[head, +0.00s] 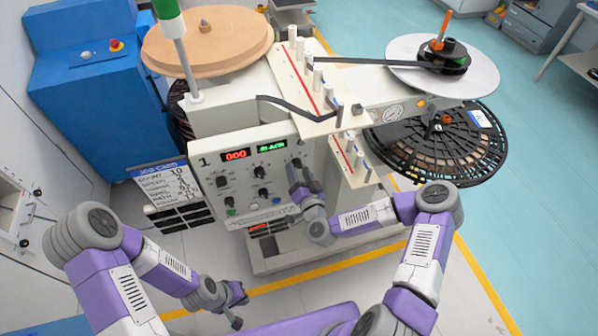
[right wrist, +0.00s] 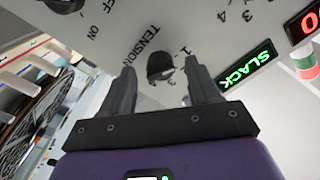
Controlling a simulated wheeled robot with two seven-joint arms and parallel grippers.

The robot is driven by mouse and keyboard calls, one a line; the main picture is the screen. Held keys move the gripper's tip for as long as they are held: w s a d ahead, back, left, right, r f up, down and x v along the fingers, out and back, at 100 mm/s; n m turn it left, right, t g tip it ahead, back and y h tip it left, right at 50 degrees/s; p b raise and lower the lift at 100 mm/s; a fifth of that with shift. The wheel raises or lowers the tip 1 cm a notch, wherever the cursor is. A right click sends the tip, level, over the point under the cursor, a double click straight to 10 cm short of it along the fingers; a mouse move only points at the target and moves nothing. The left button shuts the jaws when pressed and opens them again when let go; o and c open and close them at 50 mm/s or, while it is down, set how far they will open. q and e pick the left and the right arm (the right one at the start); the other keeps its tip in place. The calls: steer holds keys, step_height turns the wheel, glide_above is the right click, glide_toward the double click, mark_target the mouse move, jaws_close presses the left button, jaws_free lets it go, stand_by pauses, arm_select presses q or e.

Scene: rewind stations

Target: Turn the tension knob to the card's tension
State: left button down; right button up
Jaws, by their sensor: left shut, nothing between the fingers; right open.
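The tension knob (right wrist: 160,66) is a dark round knob on the pale panel, with "TENSION" and a number scale printed beside it. My right gripper (right wrist: 162,82) is open, its fingers on either side of the knob in the right wrist view; whether they touch it I cannot tell. In the head view my right gripper (head: 302,184) is at the panel's right part and partly covers it. The job card (head: 166,184) hangs left of the panel; its lower lines are too small to read surely. My left gripper (head: 236,300) is shut and empty, low in front of the machine.
The panel (head: 242,182) carries several other knobs, a red display (head: 236,155) reading 0.00 and a green display (right wrist: 250,66) reading SLACK. A slotted black reel (head: 405,150) sticks out at the right. A blue cabinet (head: 95,100) stands at the left.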

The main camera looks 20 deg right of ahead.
steer(key=shift+w, duration=0.25)
steer(key=shift+c, duration=0.2)
steer(key=c, duration=1)
steer(key=shift+o, duration=0.2)
